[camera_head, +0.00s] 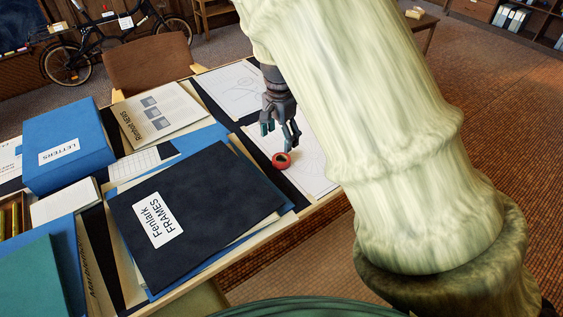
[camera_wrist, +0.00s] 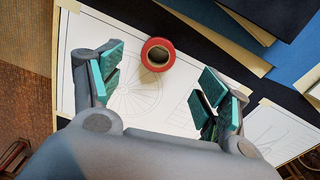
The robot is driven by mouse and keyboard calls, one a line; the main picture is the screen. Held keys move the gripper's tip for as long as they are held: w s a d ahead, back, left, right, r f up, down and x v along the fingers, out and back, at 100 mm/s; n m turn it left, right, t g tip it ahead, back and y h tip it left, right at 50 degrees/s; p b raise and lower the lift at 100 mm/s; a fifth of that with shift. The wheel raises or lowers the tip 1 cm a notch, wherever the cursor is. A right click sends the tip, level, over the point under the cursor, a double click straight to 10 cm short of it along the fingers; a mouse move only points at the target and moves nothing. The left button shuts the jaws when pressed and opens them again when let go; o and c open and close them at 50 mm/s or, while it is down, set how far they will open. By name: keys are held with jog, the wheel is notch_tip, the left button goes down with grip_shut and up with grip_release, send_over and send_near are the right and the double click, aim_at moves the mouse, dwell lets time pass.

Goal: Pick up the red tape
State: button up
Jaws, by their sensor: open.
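The red tape (camera_head: 282,160) is a small red roll on a white drawing sheet (camera_head: 311,172) near the table's right edge in the head view. In the wrist view the red tape (camera_wrist: 158,54) shows its round top and brown core, ahead of and between the two fingers. My gripper (camera_head: 281,138) is just above and behind the tape in the head view, its fingers pointing down. In the wrist view my gripper (camera_wrist: 160,88) has its teal-padded fingers wide apart with nothing between them. My pale arm covers part of the sheet in the head view.
A dark "Fenlark FRAMES" folder (camera_head: 215,222) lies left of the tape on blue and cream folders. A blue "LETTERS" box (camera_head: 68,147) stands further left. A brown chair (camera_head: 149,66) is behind the table. The sheet around the tape is clear.

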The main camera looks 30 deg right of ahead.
send_over(281, 157)
jog(key=s+a, duration=0.1)
jog(key=s, duration=0.1)
jog(key=f, duration=0.4)
jog(key=shift+w+a+f, duration=0.1)
jog(key=shift+w+a, duration=0.05)
jog(key=shift+a, duration=0.05)
jog(key=shift+d+f, duration=0.2)
jog(key=shift+f, duration=1.1)
jog(key=shift+d+f, duration=0.15)
jog(key=shift+f, duration=1.15)
jog(key=c, duration=1)
